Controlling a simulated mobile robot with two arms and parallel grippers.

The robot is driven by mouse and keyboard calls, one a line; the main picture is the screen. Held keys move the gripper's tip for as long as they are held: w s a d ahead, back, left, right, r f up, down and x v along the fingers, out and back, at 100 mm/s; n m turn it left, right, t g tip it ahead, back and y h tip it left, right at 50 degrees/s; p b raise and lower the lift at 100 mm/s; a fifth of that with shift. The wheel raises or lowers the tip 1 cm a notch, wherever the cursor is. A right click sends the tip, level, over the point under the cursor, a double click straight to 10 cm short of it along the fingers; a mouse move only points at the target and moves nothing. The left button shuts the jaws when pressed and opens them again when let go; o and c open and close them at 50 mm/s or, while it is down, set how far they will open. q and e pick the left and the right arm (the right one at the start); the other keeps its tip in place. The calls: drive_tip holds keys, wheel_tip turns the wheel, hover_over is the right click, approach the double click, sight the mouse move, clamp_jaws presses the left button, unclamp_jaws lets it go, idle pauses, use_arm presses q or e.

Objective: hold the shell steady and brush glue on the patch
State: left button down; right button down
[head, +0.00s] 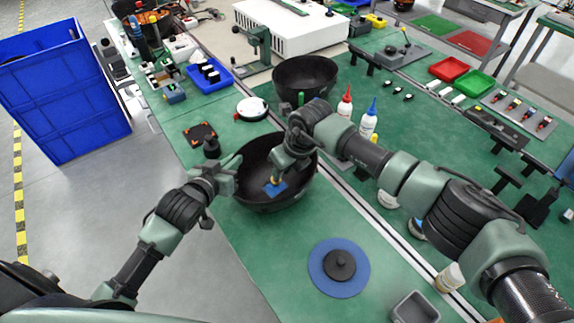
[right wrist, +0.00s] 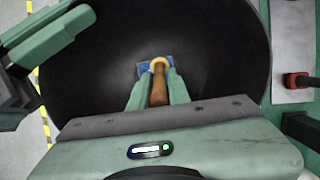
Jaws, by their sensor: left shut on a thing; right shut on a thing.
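The black bowl-shaped shell (head: 262,200) sits on the green bench. My left gripper (head: 232,172) is shut on its left rim; part of that gripper also shows in the right wrist view (right wrist: 45,40). A small blue patch (head: 272,190) lies on the shell's inner surface and shows in the right wrist view (right wrist: 142,70). My right gripper (right wrist: 158,85) is inside the shell, shut on the wooden handle of a brush (right wrist: 159,92). The brush's pale tip is over the patch; whether it touches cannot be told. The tip and gripper cover part of the patch.
A second black bowl (head: 305,75) stands behind. Bottles with red (head: 345,103) and blue (head: 369,120) caps stand close to my right arm. A blue disc (head: 339,267) lies in front. A black-orange square piece (head: 200,134) and a white round dish (head: 252,108) lie behind left.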

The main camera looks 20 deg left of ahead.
use_arm(q)
drive_tip(key=shift+f, duration=0.1)
use_arm(e)
drive_tip(key=s+a, duration=0.1)
drive_tip(key=s, duration=0.1)
drive_tip(key=s+a, duration=0.1)
drive_tip(key=s, duration=0.1)
drive_tip(key=shift+s+a+f, duration=0.1)
drive_tip(key=shift+a+f, duration=0.05)
drive_tip(key=shift+a, duration=0.15)
drive_tip(key=shift+s+a, duration=0.1)
drive_tip(key=shift+s, duration=0.05)
wheel_tip(320, 180, up, 8)
idle(0.6)
use_arm(q)
drive_tip(key=c, duration=1.5)
unclamp_jaws()
drive_tip(key=v, duration=1.2)
drive_tip(key=shift+d, duration=0.1)
